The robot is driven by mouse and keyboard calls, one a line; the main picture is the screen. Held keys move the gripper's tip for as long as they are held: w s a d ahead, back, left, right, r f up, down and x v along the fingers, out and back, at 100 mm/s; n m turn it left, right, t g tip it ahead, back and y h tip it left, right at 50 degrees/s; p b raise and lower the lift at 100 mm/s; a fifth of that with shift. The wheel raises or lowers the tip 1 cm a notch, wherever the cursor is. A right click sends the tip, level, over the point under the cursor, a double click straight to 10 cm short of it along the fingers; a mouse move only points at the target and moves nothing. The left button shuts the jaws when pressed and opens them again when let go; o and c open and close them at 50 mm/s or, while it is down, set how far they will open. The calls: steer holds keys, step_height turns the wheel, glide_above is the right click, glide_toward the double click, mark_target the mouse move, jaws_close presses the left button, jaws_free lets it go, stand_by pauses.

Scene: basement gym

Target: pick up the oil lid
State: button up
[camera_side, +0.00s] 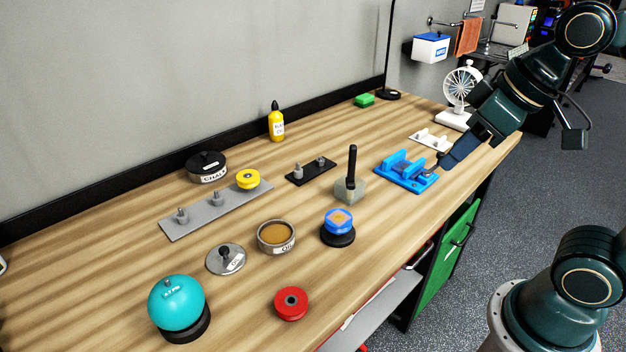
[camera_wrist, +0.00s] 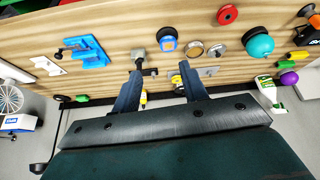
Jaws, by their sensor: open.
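The oil lid (camera_side: 226,261) is a flat silver disc with a dark knob and a small label. It lies on the wooden bench, left of the open oil tin (camera_side: 276,250) with amber contents. In the wrist view the lid (camera_wrist: 217,51) lies beyond my fingers, up and to the right, beside the tin (camera_wrist: 195,49). My gripper (camera_wrist: 160,80) is open, with nothing between its two fingers. In the side view my gripper (camera_side: 446,160) is at the bench's right end by the blue vise (camera_side: 405,178), far from the lid; its fingertips are hard to make out.
Around the lid stand a teal ball (camera_side: 176,302) on a black base, a red wheel (camera_side: 291,303), a blue-topped puck (camera_side: 338,222) and a grey peg strip (camera_side: 205,218). A block with a tall black handle (camera_side: 351,178) rises between vise and tin. A wall runs behind the bench.

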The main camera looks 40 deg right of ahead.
steer(key=w+a+f+n+g+y, duration=0.1)
steer(key=w+a+f+n, duration=0.15)
steer(key=w+a, duration=0.35)
steer(key=w+a+f+n+g+y, duration=0.1)
steer(key=w+a+n, duration=0.2)
steer(key=w, duration=0.6)
steer(key=w+a+f+n+y, duration=0.1)
steer(key=w+a+f+n, duration=0.15)
steer(key=w+a, duration=0.35)
steer(key=w+a+f+n+g, duration=0.1)
steer(key=w+a+f+n, duration=0.3)
steer(key=w+a+f, duration=0.1)
steer(key=shift+w+f+g+y, duration=0.35)
steer(key=shift+w+f, duration=0.4)
steer(key=shift+w, duration=0.3)
steer(key=shift+a, duration=0.1)
glide_above(224, 249)
steer(key=s+d, duration=0.1)
steer(key=d, duration=0.1)
steer(key=shift+d+f, duration=0.15)
steer(key=shift+f, duration=3.8)
steer(key=shift+x, duration=2.55)
steer(key=shift+w, duration=0.1)
